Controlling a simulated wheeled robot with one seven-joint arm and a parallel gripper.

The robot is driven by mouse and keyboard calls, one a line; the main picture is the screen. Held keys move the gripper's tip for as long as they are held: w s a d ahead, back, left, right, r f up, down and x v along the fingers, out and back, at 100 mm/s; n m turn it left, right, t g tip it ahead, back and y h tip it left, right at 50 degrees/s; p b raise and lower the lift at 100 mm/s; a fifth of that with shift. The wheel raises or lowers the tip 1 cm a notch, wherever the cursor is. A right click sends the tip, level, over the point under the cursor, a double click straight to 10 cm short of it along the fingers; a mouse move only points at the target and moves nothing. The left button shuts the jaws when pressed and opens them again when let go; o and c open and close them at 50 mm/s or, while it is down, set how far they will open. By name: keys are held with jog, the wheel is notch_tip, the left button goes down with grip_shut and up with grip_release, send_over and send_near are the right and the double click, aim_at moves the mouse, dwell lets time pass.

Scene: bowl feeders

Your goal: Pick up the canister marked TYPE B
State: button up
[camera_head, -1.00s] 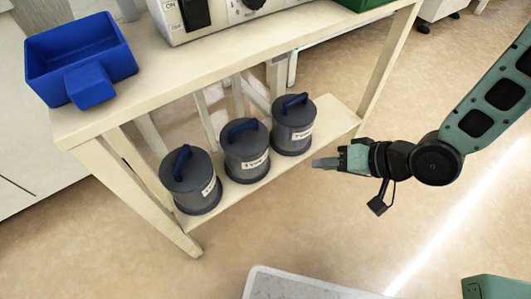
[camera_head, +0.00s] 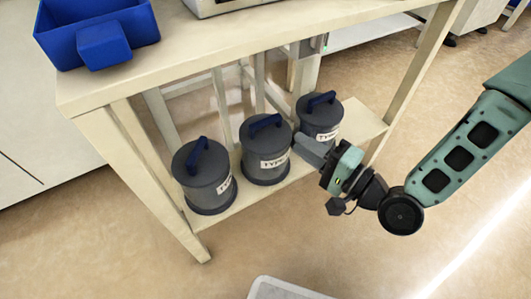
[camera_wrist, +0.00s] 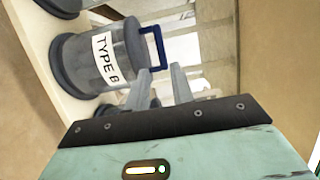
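The canister marked TYPE B (camera_wrist: 85,60) is dark grey with a blue handle and white label, left of the fingers in the wrist view. It seems to be the middle canister (camera_head: 264,148) of a row of three in the head view, though its last letter is unclear there. It stands upright on the low shelf. My gripper (camera_head: 308,150) is just right of it, in front of the right canister (camera_head: 318,112). In the wrist view my gripper (camera_wrist: 161,84) has two fingers apart with nothing held. They partly hide a grey canister below TYPE B.
Another similar canister (camera_head: 203,176) stands at the shelf's left. The low shelf (camera_head: 355,125) sits under a cream table (camera_head: 230,45), whose legs flank the row. A blue bin (camera_head: 95,30) is on the tabletop.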

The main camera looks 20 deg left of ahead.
aim_at(268, 123)
jog(key=b+x, duration=0.5)
jog(key=x, duration=0.4)
jog(key=shift+a, duration=0.15)
jog(key=shift+r, duration=0.1)
jog(key=shift+c, duration=0.3)
grip_shut()
dwell(0.9)
